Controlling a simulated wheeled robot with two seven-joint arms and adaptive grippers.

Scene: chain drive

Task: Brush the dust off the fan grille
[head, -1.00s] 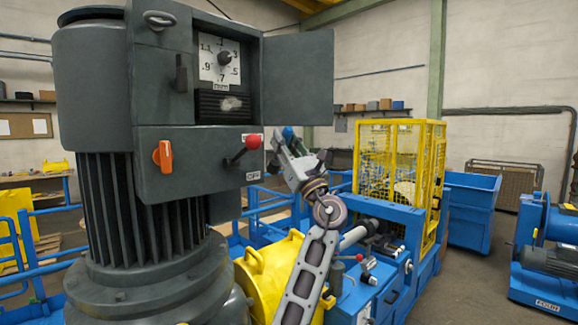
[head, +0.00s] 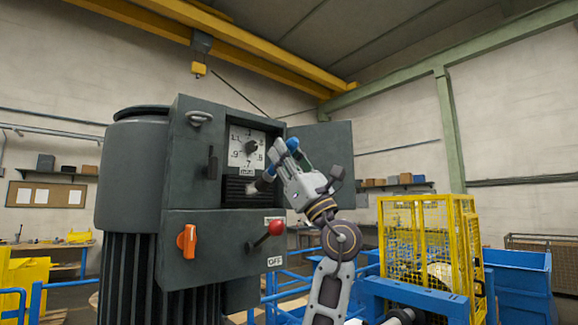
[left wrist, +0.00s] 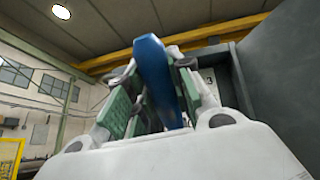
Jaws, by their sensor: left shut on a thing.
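The fan grille (head: 237,192) is a dark slatted panel below a white dial (head: 246,150), in an open compartment of the grey machine. A pale dust patch (head: 250,189) shows at its right side. My left gripper (head: 280,157) is shut on a brush with a blue handle (head: 292,144), right of the grille. The brush's lower end (head: 262,185) points down-left at the grille's right edge; I cannot tell whether it touches. In the left wrist view the blue handle (left wrist: 156,72) stands between the green-padded fingers. My right gripper is not in view.
The compartment's open door (head: 325,160) stands behind my left gripper. A red-knobbed lever (head: 275,228) and an orange switch (head: 187,240) stick out below the compartment. A yellow cage (head: 425,240) stands at the right.

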